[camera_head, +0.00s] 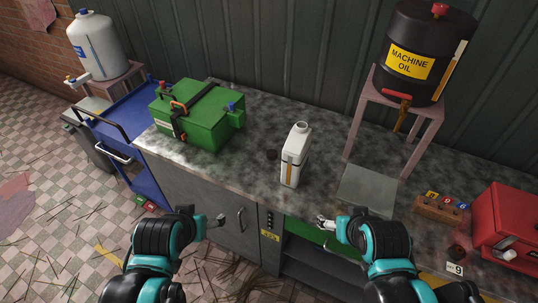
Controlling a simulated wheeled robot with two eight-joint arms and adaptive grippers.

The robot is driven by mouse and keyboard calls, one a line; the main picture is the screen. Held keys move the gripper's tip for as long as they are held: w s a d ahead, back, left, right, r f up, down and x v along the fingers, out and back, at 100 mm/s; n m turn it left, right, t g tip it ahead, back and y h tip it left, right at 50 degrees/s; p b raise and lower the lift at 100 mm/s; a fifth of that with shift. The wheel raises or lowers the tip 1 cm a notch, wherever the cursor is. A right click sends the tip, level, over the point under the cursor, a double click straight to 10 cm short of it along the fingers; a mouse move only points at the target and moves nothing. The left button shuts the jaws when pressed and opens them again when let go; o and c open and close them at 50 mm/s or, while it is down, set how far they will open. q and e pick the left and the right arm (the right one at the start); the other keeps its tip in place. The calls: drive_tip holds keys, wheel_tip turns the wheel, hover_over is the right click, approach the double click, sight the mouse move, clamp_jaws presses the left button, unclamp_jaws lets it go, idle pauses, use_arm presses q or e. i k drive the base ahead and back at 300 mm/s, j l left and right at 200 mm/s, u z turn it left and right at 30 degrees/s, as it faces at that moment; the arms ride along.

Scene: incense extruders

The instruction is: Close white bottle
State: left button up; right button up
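The white bottle (293,163) stands upright near the front edge of the stone counter. Its neck (302,127) at the top is uncovered. A small dark round piece, which looks like a cap (271,155), lies on the counter just left of the bottle. My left gripper (219,220) is in front of the counter, left of and below the bottle, apart from it. My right gripper (325,222) is near the front edge, right of and below the bottle, also apart from it. Neither visibly holds anything; their fingers are too small to judge.
A green box (205,125) stands left on the counter (258,120). A pink stand (430,122) carries a black machine oil drum (415,40). A grey plate (367,190), a wooden block (436,210) and a red box (505,225) lie to the right.

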sight(295, 152)
drive_tip(key=i+j+z, duration=0.2)
drive_tip(key=z, duration=0.25)
drive_tip(key=i+j+z, duration=0.15)
drive_tip(key=j+z, duration=0.3)
drive_tip(key=i+j+z, duration=0.1)
drive_tip(key=j+z, duration=0.15)
drive_tip(key=z, duration=0.2)
